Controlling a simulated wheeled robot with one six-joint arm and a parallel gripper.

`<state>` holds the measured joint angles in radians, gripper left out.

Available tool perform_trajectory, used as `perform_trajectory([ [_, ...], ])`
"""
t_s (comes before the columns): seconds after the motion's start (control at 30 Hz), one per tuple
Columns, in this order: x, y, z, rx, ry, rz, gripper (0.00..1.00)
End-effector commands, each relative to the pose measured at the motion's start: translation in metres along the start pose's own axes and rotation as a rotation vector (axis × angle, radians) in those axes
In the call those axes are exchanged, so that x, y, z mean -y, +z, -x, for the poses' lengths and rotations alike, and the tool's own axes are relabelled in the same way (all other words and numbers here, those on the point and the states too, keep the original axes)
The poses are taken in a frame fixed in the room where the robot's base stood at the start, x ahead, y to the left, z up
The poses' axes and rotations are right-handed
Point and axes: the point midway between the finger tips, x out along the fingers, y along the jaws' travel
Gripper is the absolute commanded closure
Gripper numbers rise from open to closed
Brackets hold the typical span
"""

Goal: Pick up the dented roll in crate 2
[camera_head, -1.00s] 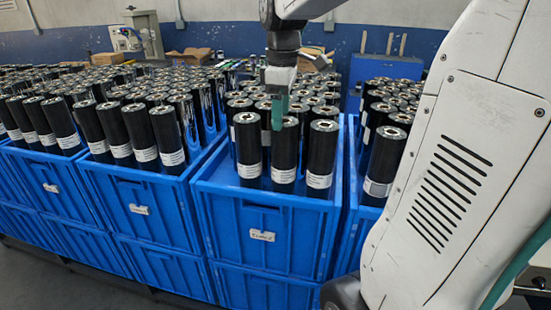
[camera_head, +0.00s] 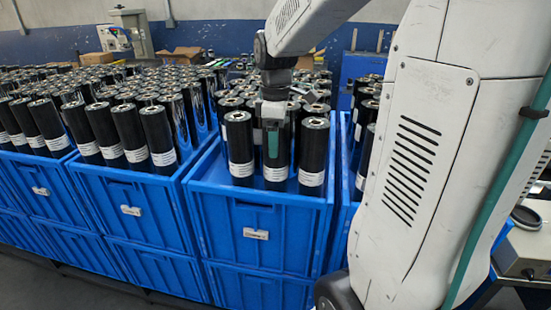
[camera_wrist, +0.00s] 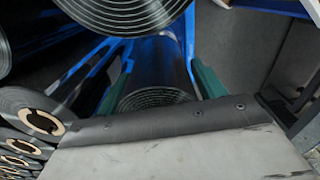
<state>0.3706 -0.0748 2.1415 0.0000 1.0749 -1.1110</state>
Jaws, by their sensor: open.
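Several black rolls with white labels stand upright in the blue crate (camera_head: 255,215) at the middle of the head view. The crate's label is too small to read. My gripper (camera_head: 272,155) points down over the crate's front row, in front of or around the middle roll (camera_head: 277,174). In the wrist view my gripper (camera_wrist: 157,88) is open, with its green fingers on either side of a dark roll (camera_wrist: 160,60). I cannot tell whether they touch it. No dent shows clearly on any roll, and the middle roll is partly hidden by my gripper.
Neighbouring front rolls stand close on the left (camera_head: 239,150) and right (camera_head: 313,157). More rolls stand densely behind. A blue crate (camera_head: 130,208) full of rolls adjoins on the left, and another lies to the right, partly hidden by my arm.

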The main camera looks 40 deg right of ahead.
Motion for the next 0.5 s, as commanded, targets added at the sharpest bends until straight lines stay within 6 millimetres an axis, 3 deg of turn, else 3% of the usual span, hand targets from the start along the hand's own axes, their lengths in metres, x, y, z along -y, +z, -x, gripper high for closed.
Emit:
perform_trajectory([
  [0.07, 0.0000, 0.0000, 0.0002, 0.000, 0.000, 0.000, 0.37],
  [0.3, -0.0001, 0.0001, 0.0004, 0.000, 0.000, 0.000, 1.00],
  [0.5, -0.0005, -0.0001, 0.0012, -0.001, 0.002, -0.001, 1.00],
])
